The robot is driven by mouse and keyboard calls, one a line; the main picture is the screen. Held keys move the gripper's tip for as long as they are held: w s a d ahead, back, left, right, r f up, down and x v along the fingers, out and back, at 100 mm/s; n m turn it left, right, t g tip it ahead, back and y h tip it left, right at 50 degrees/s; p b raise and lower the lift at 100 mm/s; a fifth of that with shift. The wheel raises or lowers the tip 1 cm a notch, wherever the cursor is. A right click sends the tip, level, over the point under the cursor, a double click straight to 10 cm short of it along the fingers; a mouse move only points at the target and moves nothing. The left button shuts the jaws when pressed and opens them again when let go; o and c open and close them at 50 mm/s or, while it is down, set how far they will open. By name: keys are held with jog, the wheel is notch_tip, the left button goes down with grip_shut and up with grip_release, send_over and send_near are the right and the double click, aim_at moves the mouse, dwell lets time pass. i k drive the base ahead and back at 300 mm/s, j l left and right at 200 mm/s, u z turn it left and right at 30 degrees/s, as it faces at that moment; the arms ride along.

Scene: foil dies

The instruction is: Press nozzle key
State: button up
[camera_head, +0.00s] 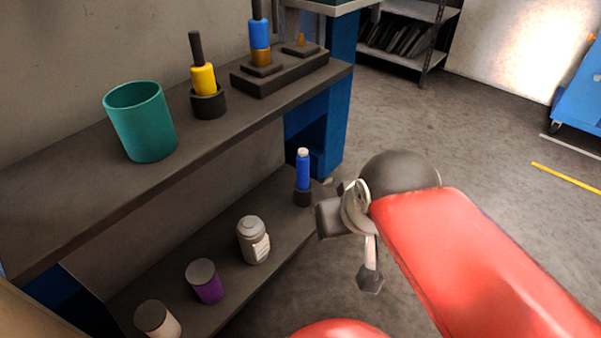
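No part is plainly marked as a nozzle key. A dark block (285,73) with two raised pads stands at the back right of the bench top. A tool with a blue collar (259,34), black handle and brass lower end stands on its left pad. A small brass piece (301,40) sits on the right pad. A tool with a yellow collar (203,80) stands upright in a dark round holder (208,103) beside the block. My gripper (351,248) hangs right of the bench, apart from all these. Its fingers are hard to make out, and nothing is seen held.
A teal cup (141,122) stands on the bench top (80,193). The lower shelf (215,265) holds a blue-bodied item (303,170) in a dark holder, a white bottle (252,240), a purple jar (206,282) and a cream jar (157,320).

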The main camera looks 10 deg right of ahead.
aim_at(303, 152)
jog(key=i+l+u, duration=0.15)
jog(key=l+u, duration=0.25)
jog(key=l, duration=0.15)
jog(key=l+u, duration=0.4)
jog(key=l, duration=0.15)
jog(key=l+u, duration=0.4)
jog(key=l, duration=0.15)
